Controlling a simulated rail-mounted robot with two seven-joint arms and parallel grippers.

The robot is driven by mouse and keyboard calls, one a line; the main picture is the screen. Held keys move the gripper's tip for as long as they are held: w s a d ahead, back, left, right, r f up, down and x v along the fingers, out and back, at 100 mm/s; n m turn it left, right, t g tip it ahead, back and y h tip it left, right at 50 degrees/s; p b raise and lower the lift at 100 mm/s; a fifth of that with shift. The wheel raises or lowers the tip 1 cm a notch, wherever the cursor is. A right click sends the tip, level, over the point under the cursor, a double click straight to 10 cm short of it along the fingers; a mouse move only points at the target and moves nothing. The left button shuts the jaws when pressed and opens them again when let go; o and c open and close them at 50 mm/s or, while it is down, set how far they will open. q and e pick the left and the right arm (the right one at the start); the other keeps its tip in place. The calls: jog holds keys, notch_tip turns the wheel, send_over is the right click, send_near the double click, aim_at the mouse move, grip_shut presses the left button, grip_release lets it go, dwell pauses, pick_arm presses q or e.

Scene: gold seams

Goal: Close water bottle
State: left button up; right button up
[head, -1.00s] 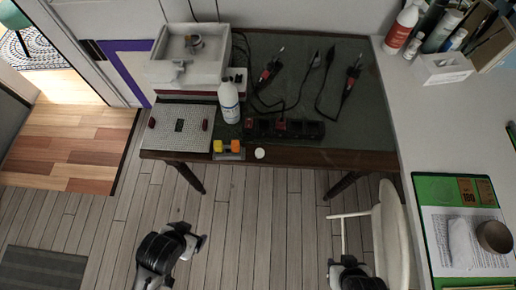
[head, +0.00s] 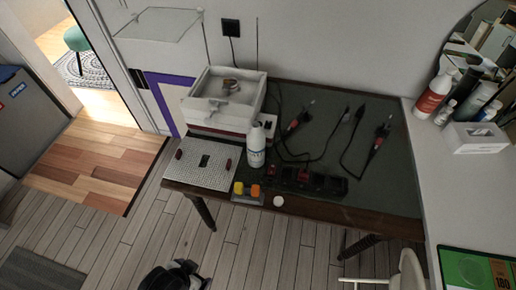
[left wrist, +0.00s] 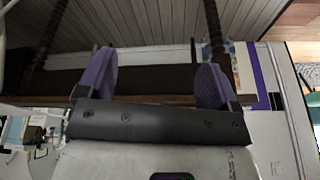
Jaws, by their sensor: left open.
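A white bottle (head: 257,146) with blue lettering stands upright on the dark table (head: 330,135), near its front left part. A small round white piece that looks like a cap (head: 279,201) lies at the table's front edge, to the right of and nearer than the bottle, apart from it. My left gripper (head: 190,273) is low in the head view, in front of the table and well short of the bottle. In the left wrist view my left gripper (left wrist: 153,82) has its two purple fingers spread, with nothing between them. My right gripper is out of view.
A power strip (head: 310,181) and soldering tools lie right of the bottle. A white box-like device (head: 225,97) stands behind it, and a perforated plate (head: 202,165) lies left. Yellow and orange blocks (head: 247,189) sit near the cap. A pale chair (head: 405,272) is at front right.

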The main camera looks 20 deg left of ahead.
pick_arm(q)
jog(key=shift+c, duration=0.4)
jog(key=c, duration=0.8)
jog(key=shift+o, duration=0.2)
